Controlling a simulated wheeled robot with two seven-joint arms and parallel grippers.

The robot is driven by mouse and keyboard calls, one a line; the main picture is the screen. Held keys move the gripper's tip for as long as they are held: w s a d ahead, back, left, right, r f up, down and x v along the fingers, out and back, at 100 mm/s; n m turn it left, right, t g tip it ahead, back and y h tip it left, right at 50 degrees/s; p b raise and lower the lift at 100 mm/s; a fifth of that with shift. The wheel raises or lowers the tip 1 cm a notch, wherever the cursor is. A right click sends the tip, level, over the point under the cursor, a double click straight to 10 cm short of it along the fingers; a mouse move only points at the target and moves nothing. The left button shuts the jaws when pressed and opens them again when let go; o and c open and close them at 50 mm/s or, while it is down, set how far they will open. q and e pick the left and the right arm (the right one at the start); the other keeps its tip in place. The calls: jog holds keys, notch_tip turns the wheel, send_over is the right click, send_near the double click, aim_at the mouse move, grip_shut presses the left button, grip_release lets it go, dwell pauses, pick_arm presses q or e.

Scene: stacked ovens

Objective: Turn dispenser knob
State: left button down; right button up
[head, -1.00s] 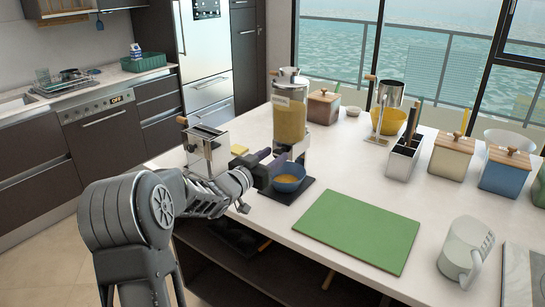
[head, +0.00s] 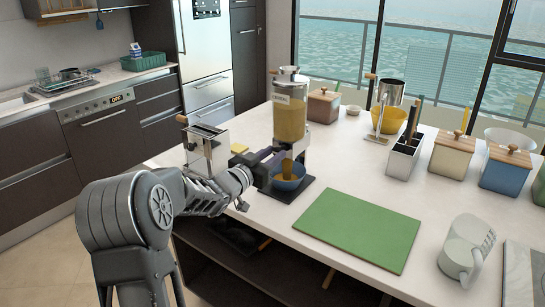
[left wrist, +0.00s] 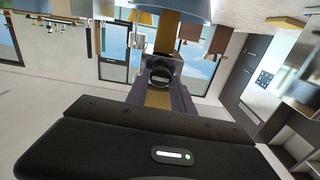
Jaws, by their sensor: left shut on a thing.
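The dispenser (head: 289,115) stands on the counter with a clear container of yellow grain and a metal lid. A blue bowl (head: 289,179) sits on its dark base under the outlet, and a yellow stream runs down into it. My left gripper (head: 270,156) reaches in from the left, at the dispenser's front just above the bowl. In the left wrist view, whose picture is upside down, its purple-grey fingers (left wrist: 161,92) are shut on the dispenser knob (left wrist: 160,73), a round dark part at the fingertips. My right gripper is out of view.
A metal toaster (head: 207,148) stands close to my left forearm. Canisters and a utensil holder (head: 404,157) stand behind. Counter between board and canisters is clear.

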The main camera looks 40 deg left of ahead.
pick_arm(q)
jog(key=m+b, duration=0.7)
jog(key=m, duration=0.1)
jog(key=m+b, duration=0.8)
jog(key=m, duration=0.1)
jog(key=shift+d+f+b, duration=0.15)
jog(key=shift+f+b, duration=0.05)
jog(key=shift+b, duration=0.1)
jog(key=shift+m, duration=0.3)
jog(key=c, duration=1.1)
grip_release()
jog(key=shift+s, duration=0.1)
jog(key=s, duration=0.7)
jog(key=shift+s+d, duration=0.1)
jog(key=shift+s, duration=0.2)
